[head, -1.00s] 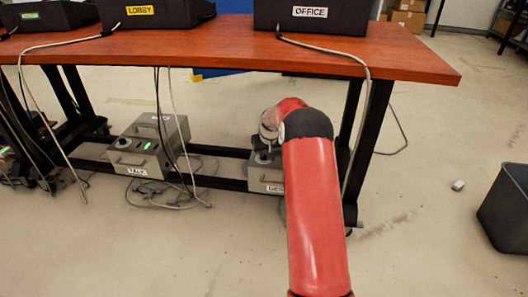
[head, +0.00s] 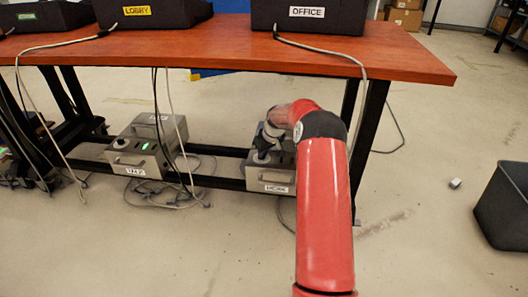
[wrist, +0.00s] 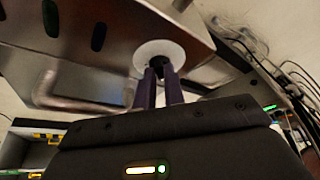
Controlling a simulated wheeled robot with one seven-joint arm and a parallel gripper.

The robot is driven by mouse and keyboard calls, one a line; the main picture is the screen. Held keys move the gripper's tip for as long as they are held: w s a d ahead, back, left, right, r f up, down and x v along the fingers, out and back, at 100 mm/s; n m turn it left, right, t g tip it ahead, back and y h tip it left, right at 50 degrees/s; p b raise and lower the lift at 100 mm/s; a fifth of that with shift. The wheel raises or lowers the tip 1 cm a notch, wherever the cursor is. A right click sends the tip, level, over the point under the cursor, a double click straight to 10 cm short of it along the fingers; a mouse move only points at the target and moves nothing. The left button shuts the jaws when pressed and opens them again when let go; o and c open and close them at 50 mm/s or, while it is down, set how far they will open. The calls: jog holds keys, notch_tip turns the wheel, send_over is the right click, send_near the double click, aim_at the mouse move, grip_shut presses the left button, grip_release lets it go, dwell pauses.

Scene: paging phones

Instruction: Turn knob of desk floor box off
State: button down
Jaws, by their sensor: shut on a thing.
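The desk floor box (head: 258,178) is a grey metal box with a front handle and a white label, low under the table at the right. My arm partly hides it. In the wrist view the box's metal face (wrist: 120,30) shows dark slots. The knob's round white base (wrist: 160,47) shows at the fingertips. My gripper (wrist: 161,72) has its two dark fingers close together, shut on the knob at the middle of that base. In the head view my gripper (head: 266,143) is over the box's top left; the knob's exact angle is unclear.
A similar grey floor box (head: 145,150) with a lit green switch stands at the left. Cables (head: 185,165) hang between the boxes. The red-brown tabletop (head: 240,52) is above, with a black leg (head: 371,140) at right. A dark bin (head: 505,205) stands far right.

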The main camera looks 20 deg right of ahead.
jog(key=c, duration=1.5)
grip_release()
jog(key=shift+r, duration=0.1)
jog(key=p+v, duration=0.1)
jog(key=v, duration=0.6)
jog(key=shift+s+r, duration=0.2)
jog(key=shift+r, duration=0.05)
